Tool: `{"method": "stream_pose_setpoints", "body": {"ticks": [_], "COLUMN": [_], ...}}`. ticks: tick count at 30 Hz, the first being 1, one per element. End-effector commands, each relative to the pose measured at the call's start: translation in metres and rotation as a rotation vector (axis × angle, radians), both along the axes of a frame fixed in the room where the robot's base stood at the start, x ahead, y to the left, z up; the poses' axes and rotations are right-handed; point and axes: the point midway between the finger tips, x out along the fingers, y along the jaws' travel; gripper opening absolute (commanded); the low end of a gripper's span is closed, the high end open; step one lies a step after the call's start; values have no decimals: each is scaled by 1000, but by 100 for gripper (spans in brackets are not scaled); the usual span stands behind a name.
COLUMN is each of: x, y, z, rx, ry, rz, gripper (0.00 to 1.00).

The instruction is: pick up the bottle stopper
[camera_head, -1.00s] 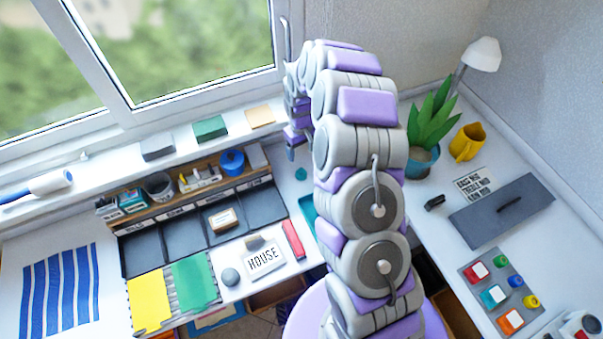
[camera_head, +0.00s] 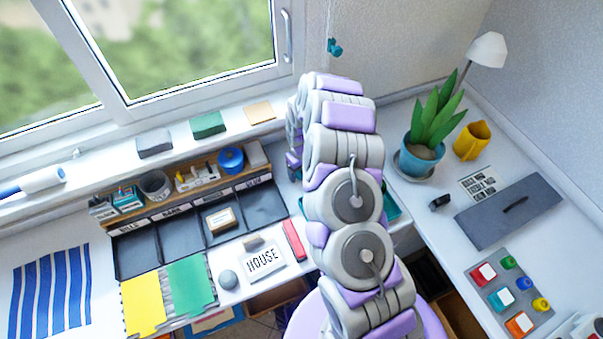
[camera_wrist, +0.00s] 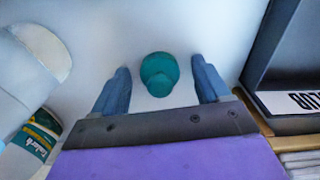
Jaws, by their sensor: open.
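The bottle stopper (camera_wrist: 159,73) is a teal, rounded piece on the white desk, seen from above in the wrist view. My gripper (camera_wrist: 160,68) is open, with one blue-grey finger on each side of the stopper and a visible gap on both sides. The fingers do not appear to touch it, and the height left between them and the desk is hard to judge. In the head view my arm reaches toward the desk's back corner; the fingers and the stopper cannot be made out there.
A black tray with compartments (camera_head: 184,238) stands left of my gripper, its edge close by in the wrist view (camera_wrist: 265,62). A can with a green label (camera_wrist: 32,143) is at the wrist view's lower left. A potted plant (camera_head: 422,152) stands right of my arm.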

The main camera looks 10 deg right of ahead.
Motion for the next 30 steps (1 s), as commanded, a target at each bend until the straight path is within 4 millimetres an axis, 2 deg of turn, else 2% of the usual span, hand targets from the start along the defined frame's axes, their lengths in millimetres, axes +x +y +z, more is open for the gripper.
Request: {"method": "stream_pose_setpoints", "body": {"ticks": [5, 23, 30], "x": [0, 0, 0], "y": [0, 0, 0], "z": [1, 1, 1], "rx": [0, 0, 0], "ry": [-1, 0, 0], "rz": [0, 0, 0], "gripper": [76, 18, 17]}}
